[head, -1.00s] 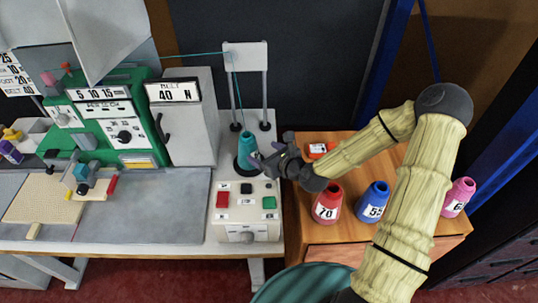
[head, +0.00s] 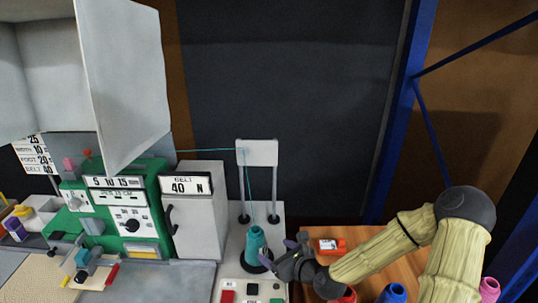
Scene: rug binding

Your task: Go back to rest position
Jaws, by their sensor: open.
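My gripper (head: 286,262) is in the lower middle of the head view, just right of the teal thread cone (head: 256,248). The cone stands upright on the white machine bed, on a dark round base. A teal thread runs from it up to the white thread stand (head: 257,153) and then left to the machine. My gripper's jaws are open; whether a finger touches the cone cannot be told. My arm reaches in from the lower right over the wooden cabinet.
The green sewing machine (head: 125,215) with its dials and a grey box marked 40 N (head: 195,225) stand at left. On the wooden cabinet (head: 378,262) are a red-orange item (head: 331,246) and red, blue (head: 393,293) and pink (head: 490,290) cones. A blue rack post (head: 398,130) stands behind.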

